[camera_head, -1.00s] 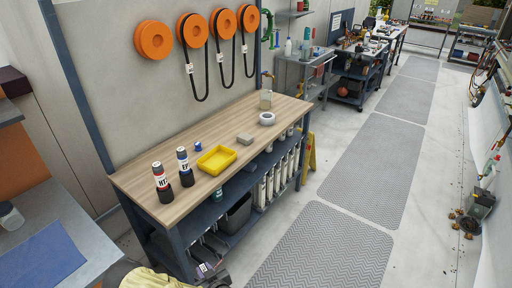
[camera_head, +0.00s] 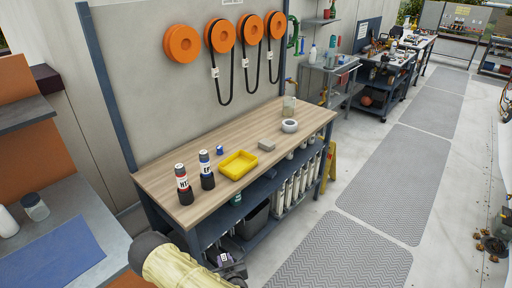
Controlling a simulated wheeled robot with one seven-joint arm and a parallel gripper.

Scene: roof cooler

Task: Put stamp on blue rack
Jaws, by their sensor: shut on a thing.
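My gripper (camera_head: 231,268) is low in the picture, in front of the workbench's lower shelves, at the end of my cream-sleeved arm. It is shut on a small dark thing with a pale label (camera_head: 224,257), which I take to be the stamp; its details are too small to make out. The dark blue rack is the workbench frame with shelves (camera_head: 272,176) under the wooden top. The held thing appears in front of the lower shelf; whether they touch cannot be told.
The wooden top (camera_head: 165,178) bears two labelled cylinders (camera_head: 206,170), a yellow tray (camera_head: 238,164), a small blue item (camera_head: 220,150), a grey block (camera_head: 266,145) and a white ring (camera_head: 290,126). A dark bin (camera_head: 254,218) and white cylinders fill part of the lower shelves.

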